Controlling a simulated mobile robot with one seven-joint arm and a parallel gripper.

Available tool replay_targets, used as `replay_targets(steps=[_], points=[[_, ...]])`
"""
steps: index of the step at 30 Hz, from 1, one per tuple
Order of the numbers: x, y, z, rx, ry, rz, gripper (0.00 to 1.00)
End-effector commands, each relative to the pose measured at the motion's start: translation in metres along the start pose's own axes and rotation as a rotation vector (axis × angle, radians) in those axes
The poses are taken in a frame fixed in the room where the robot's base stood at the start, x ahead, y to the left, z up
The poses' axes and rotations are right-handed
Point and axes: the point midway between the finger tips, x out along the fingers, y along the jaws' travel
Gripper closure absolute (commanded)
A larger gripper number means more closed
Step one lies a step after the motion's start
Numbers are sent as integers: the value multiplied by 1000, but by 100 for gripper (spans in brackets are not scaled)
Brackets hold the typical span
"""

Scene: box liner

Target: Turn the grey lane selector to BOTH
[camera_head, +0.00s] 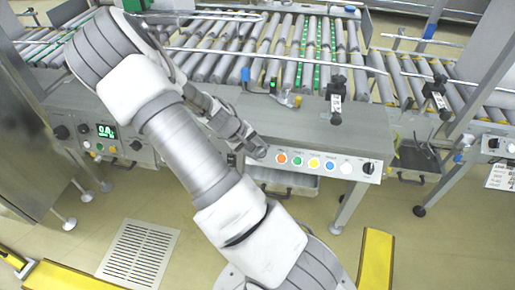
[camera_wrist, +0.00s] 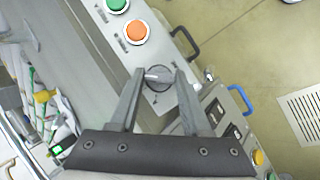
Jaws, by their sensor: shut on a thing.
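The grey lane selector is a round dark grey knob (camera_wrist: 158,84) with a white pointer mark, on the pale control panel beside the orange button in the wrist view. Its pointer lies roughly towards the picture's left. The printing around it is too small to read. My gripper (camera_wrist: 159,72) has one finger on each side of the knob and is shut on it. In the head view my gripper (camera_head: 257,150) is at the left end of the front panel (camera_head: 310,173) and hides the selector.
An orange button (camera_wrist: 136,31) and a green button (camera_wrist: 117,4) adjoin the knob. A black knob (camera_head: 368,167) sits at the panel's right end. Roller conveyors (camera_head: 300,60) lie behind. A blue handle (camera_wrist: 240,98) and a dark handle (camera_wrist: 186,38) stick out beside the panels.

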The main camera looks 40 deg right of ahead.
Motion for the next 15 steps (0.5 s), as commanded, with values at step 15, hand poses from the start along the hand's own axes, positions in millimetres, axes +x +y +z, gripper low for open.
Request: replay_targets(steps=[15], points=[[0, -4, 1, -361, -2, 225, 100]])
